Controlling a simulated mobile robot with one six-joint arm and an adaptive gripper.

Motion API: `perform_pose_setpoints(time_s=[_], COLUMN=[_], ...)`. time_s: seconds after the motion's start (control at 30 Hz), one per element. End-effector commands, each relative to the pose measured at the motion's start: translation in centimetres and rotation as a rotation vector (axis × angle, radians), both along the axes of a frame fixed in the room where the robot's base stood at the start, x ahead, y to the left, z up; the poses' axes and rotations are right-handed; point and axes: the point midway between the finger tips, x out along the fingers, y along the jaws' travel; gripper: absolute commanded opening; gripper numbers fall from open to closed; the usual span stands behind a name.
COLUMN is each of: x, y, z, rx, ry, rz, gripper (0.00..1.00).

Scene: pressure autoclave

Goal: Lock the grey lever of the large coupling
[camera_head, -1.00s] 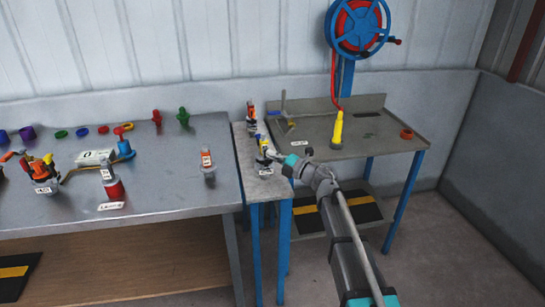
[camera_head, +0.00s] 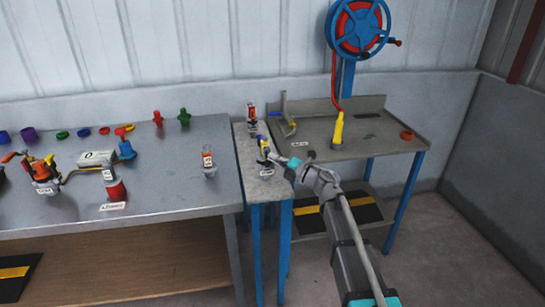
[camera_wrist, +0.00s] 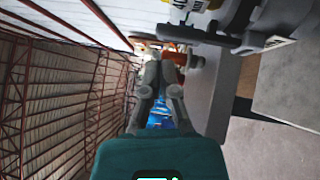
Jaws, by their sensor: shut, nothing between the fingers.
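A coupling (camera_head: 264,143) with yellow and blue parts stands at the front of the narrow grey stand. In the wrist view a large grey coupling body (camera_wrist: 278,14) fills the top right, with a dark grey lever (camera_wrist: 185,34) reaching left from it. My gripper (camera_wrist: 160,60) is shut and empty, its fingertips just below the lever's left end; I cannot tell whether they touch it. In the head view my gripper (camera_head: 272,156) is at the right side of the front coupling. Whether the lever is locked cannot be told.
A second coupling (camera_head: 251,113) with orange stands behind on the same stand (camera_head: 240,140). The left bench (camera_head: 160,185) holds several fittings. An orange part (camera_wrist: 178,52) shows behind my fingers.

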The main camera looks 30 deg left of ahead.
Motion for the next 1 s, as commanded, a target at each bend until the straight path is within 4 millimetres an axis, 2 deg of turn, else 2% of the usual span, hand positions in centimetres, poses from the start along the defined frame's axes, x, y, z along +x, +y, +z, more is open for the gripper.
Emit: perform_pose_setpoints(time_s=[0.13,0.6,0.8,1.0], x=[-1.5,-2.2,-2.3,-2.3], y=[-1.5,-9.1,-10.8,-11.2], z=[0.0,0.0,0.0,0.0], rx=[0.0,0.0,0.0,0.0], ry=[0.0,0.0,0.0,0.0], rz=[0.0,0.0,0.001,0.001], gripper=[0.0,0.0,0.0,0.0])
